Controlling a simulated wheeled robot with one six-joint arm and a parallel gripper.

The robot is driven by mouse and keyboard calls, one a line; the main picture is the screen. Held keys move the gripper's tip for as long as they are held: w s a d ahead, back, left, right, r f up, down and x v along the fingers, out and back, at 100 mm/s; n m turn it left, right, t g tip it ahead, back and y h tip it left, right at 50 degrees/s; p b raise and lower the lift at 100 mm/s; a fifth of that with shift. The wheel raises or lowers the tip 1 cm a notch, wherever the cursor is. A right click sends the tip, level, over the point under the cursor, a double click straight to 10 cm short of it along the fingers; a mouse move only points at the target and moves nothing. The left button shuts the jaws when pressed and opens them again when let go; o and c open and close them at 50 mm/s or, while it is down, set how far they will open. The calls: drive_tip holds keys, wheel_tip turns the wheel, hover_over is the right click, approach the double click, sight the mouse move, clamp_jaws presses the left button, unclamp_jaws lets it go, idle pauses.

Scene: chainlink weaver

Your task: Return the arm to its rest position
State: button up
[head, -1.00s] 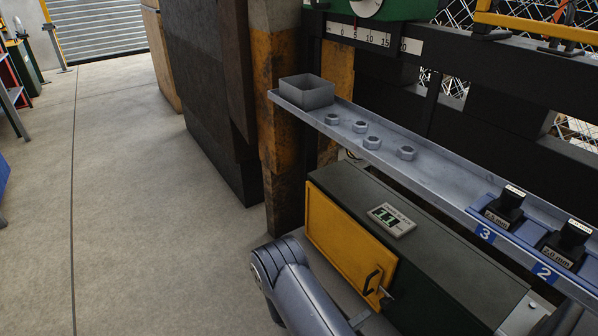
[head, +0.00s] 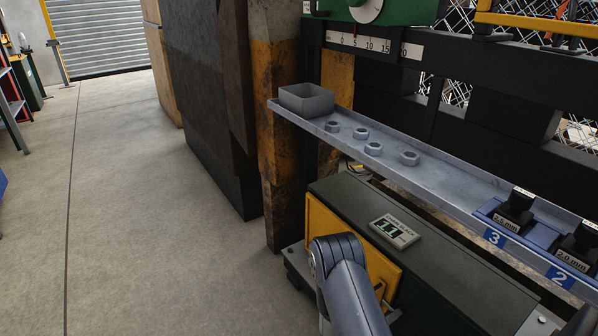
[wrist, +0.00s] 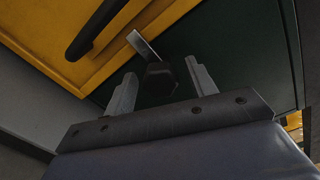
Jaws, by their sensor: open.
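My gripper (wrist: 161,69) is open, with its two grey fingers apart in the wrist view. A dark hexagonal knob (wrist: 158,80) with a flat metal tab (wrist: 143,46) shows between the fingers. I cannot tell whether the fingers touch it. The fingers face a dark green cabinet front (wrist: 235,55) beside its yellow door (wrist: 45,45) with a black handle (wrist: 97,28). In the head view my arm (head: 350,285) covers part of the yellow door (head: 325,222), and my gripper is out of sight.
A metal shelf (head: 435,190) runs above the cabinet (head: 345,195). It carries a grey open box (head: 307,101), several hex nuts (head: 373,149) and black blocks in blue holders marked 3 (head: 495,237) and 2 (head: 560,276). A worn post (head: 277,130) stands left of the cabinet. The floor (head: 150,230) at left is clear.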

drive_tip(key=m, duration=0.3)
drive_tip(key=shift+m+b, duration=0.3)
drive_tip(key=m, duration=0.3)
drive_tip(key=shift+m+t+b, duration=0.3)
drive_tip(key=shift+m, duration=0.1)
drive_tip(key=m, duration=0.3)
drive_tip(key=shift+m, duration=0.4)
drive_tip(key=shift+m+b, duration=0.5)
drive_tip(key=shift+m, duration=1.3)
